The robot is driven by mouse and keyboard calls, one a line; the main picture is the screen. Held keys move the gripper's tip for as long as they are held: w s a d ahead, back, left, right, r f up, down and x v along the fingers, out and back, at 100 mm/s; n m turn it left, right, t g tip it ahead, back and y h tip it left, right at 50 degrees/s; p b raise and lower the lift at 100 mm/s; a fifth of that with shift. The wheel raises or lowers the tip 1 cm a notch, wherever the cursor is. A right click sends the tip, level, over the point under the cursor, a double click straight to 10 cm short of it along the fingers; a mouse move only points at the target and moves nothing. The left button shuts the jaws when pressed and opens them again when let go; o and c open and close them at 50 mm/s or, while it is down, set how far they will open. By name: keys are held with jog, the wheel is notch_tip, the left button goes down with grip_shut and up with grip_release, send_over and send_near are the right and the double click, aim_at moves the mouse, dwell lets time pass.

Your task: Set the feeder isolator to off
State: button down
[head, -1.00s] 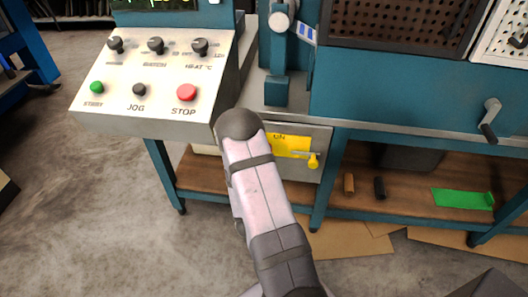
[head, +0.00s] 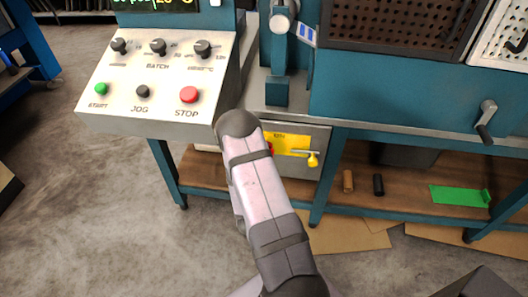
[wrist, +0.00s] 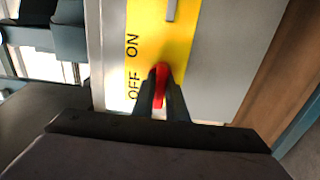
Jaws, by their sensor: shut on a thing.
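The feeder isolator's yellow plate (head: 290,144) is on the front of a grey box under the machine. It also fills the upper middle of the wrist view (wrist: 182,45), with ON and OFF lettering along its left side. The red handle (wrist: 160,84) is between my gripper's fingers (wrist: 161,88), at about the level of the OFF lettering. My gripper is shut on it. In the head view, a bit of red (head: 269,149) shows at the plate's left edge beside my arm.
The sloped control panel (head: 150,118) with knobs and green, black and red buttons is close on the left. A yellow tag (head: 313,160) hangs on a pin at the box's right.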

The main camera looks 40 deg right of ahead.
dwell(0.4)
jog(key=c, duration=1.8)
grip_release()
jog(key=shift+o, duration=0.2)
jog(key=v, duration=0.7)
jog(key=shift+s, duration=0.2)
jog(key=shift+a, duration=0.15)
